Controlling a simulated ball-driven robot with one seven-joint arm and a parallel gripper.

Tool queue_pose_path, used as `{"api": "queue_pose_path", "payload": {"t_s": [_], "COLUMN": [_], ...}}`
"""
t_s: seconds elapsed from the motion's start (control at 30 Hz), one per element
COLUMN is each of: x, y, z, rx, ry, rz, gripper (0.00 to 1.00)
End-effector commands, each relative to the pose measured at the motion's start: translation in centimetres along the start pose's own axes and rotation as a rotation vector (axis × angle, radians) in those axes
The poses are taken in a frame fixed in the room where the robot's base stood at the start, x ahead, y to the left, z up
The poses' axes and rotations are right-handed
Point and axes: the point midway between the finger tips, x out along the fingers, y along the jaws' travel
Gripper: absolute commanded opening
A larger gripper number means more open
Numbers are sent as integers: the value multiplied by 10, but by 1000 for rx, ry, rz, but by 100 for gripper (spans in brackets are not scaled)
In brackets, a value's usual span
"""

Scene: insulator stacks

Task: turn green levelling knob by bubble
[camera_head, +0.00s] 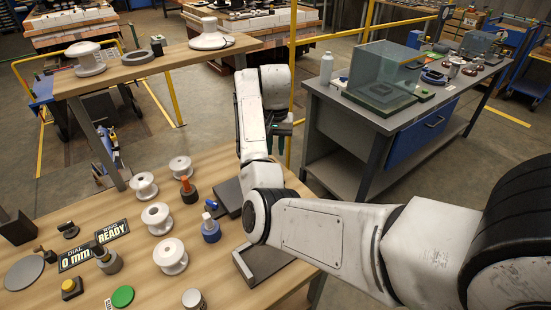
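A green round disc (122,296), the only clearly green knob-like thing I see, lies at the front edge of the wooden table. A bubble level cannot be made out. My arm reaches in from the lower right, folds at an elbow over the table's right side and rises. The dark end at my gripper (284,130), with a small green light, hangs beyond the table's far right edge, well apart from the green disc. Its fingers are too small and partly hidden to tell their opening.
Several white spool insulators (157,217) stand mid-table. Left are a "DIAL 0 mm" sign (76,258), a "READY" sign (112,231) and a yellow-topped button box (71,287). A blue-bodied piece (211,229) stands near my elbow. A raised shelf (150,67) stands behind; a grey bench (345,115) is right.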

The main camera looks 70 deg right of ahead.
Motion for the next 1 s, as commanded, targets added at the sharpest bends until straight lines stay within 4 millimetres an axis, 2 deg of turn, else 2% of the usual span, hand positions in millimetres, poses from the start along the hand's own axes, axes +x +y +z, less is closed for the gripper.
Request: {"api": "queue_pose_path", "payload": {"t_s": [0.03,0.2,0.87,1.0], "x": [-12,-23,-23,-39], "y": [-1,-1,0,0], "z": [0,0,0,0], "rx": [-1,-1,-1,-1], "ry": [0,-1,-1,0], "rz": [-4,-2,-1,-1], "gripper": [23,23,23,23]}}
